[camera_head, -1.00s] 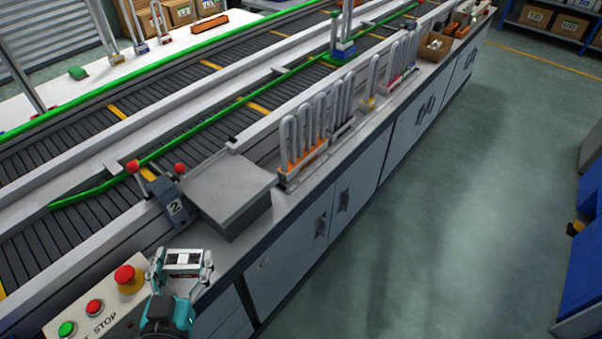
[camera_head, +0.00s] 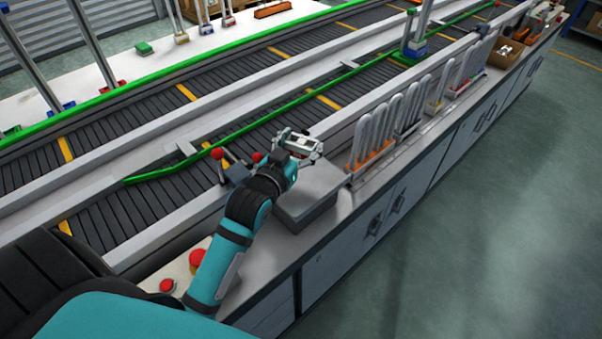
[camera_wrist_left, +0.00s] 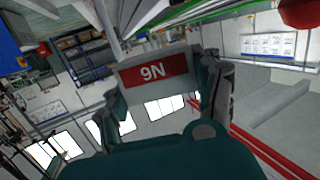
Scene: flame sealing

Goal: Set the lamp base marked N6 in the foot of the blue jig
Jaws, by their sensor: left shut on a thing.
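My left gripper (camera_head: 301,144) is shut on a pale lamp base (camera_wrist_left: 155,72) with a red label. In the left wrist view the label appears upside down and reads N6 when turned round. The gripper holds the base above the grey box by the conveyor's near side. A blue jig (camera_head: 413,48) with upright posts stands on a green plate on the conveyor, farther away and to the right of the gripper. Whether anything sits in its foot is too small to tell. My right gripper is not in view.
A grey box (camera_head: 318,200) stands on the bench below the gripper. Racks of pale U-shaped tubes (camera_head: 375,135) line the bench to the right. A green rail (camera_head: 300,103) runs along the conveyor. Red knobs (camera_head: 257,157) stand near the gripper. A cardboard box (camera_head: 506,52) is farther along.

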